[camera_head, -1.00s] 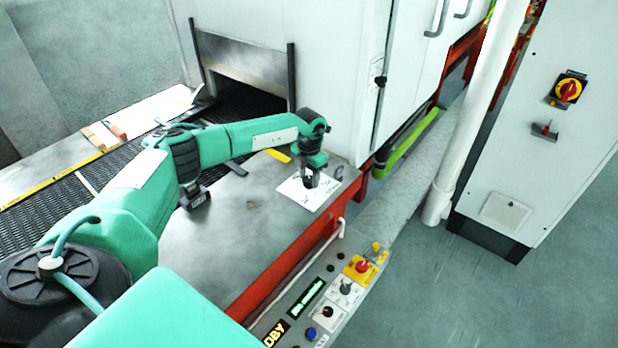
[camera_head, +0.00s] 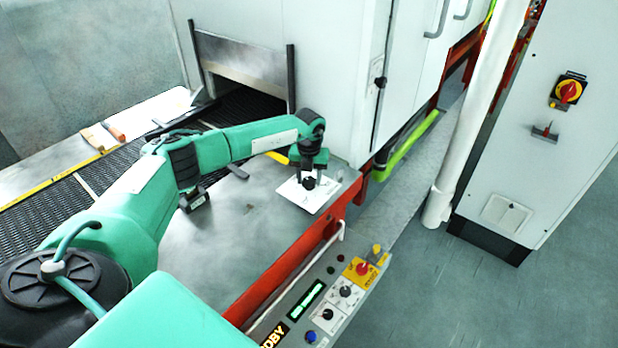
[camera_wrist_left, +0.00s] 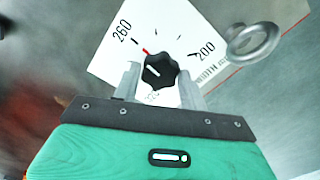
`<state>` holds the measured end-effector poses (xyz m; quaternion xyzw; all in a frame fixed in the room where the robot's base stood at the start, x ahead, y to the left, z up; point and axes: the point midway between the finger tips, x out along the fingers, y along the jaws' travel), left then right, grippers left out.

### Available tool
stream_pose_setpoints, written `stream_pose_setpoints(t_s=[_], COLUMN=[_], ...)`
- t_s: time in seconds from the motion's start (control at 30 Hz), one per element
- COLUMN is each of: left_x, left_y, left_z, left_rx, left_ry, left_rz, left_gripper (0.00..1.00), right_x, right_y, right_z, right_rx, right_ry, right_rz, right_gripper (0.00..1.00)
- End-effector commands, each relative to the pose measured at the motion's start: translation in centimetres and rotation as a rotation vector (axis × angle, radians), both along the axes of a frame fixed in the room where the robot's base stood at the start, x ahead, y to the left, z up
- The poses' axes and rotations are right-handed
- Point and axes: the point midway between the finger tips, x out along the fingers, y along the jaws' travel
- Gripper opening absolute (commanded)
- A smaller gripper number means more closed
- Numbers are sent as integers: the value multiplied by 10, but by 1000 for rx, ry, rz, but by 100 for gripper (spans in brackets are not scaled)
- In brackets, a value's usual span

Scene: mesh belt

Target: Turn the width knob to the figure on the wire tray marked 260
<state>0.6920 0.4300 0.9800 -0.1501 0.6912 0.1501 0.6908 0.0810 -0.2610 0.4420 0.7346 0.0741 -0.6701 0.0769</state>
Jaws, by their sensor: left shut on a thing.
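The width knob (camera_wrist_left: 159,71) is black and lobed, with a white line on it, in the middle of a white dial plate (camera_wrist_left: 110,60). In the left wrist view the plate reads 260 at upper left and 200 at right; a lower figure is partly hidden. A short red mark shows at the knob's upper-left edge, on the side towards 260. My left gripper (camera_wrist_left: 158,85) is shut on the knob, one finger on each side. In the head view the gripper (camera_head: 310,178) stands over the plate (camera_head: 297,195). I cannot make out a wire tray marked 260.
The steel table (camera_head: 235,235) around the dial is mostly clear. A control panel (camera_head: 325,295) with buttons and a red knob is at the front. The oven housing (camera_head: 335,70) rises behind; the mesh belt (camera_head: 50,215) runs left.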

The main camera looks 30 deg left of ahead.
Motion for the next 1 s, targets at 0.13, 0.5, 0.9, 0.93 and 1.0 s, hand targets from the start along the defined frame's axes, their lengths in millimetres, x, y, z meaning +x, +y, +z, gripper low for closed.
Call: stream_pose_setpoints(t_s=[0.13,0.5,0.9,0.93,1.0], left_x=[1,1,0,1,1], left_y=[1,1,0,0,0], left_z=[1,2,2,3,9], left_rx=[0,0,0,0,-1], left_ry=[-3,-3,-1,-2,-4], left_rz=[14,14,13,13,13], left_gripper=[20,49,65,65,65], right_x=[0,0,0,0,0], right_y=[0,-3,-4,-4,-4], right_z=[0,0,-1,-2,-5], right_rx=[0,-3,-4,-4,-4], right_ry=[0,0,0,0,0], right_rz=[0,2,2,2,2], right_gripper=[36,36,36,36,36])
